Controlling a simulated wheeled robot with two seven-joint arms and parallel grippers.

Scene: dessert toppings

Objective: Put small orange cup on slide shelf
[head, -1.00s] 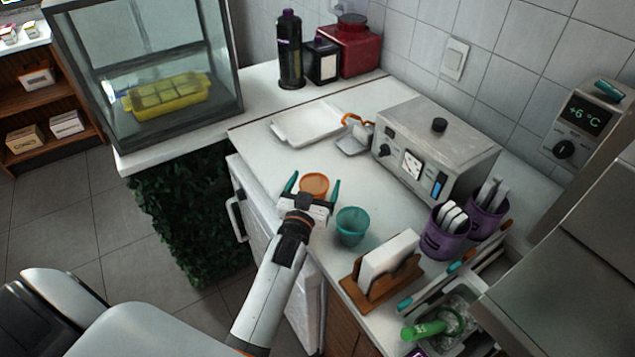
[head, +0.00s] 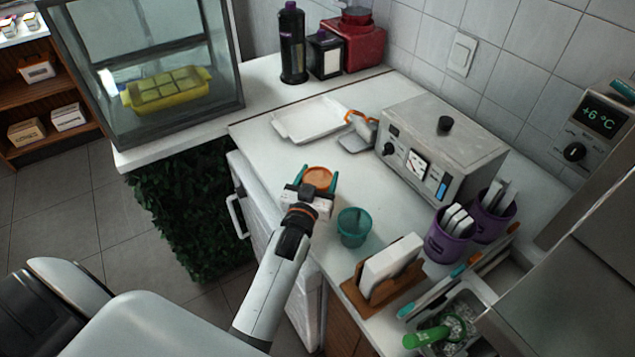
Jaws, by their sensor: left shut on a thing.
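The small orange cup (head: 318,177) is on or just above the white counter, near its front edge. My left gripper (head: 318,183) is shut on it, with one teal finger on each side. The cup's lower part is hidden behind the gripper. A teal cup (head: 354,227) stands on the counter to the right of the gripper. I cannot make out which surface is the slide shelf. My right gripper is not in view.
A white tray (head: 291,127) lies behind the cup. A grey metal appliance (head: 455,140), purple holders (head: 449,243) and a wooden napkin stand (head: 382,292) are to the right. A glass case (head: 170,40) stands at the left.

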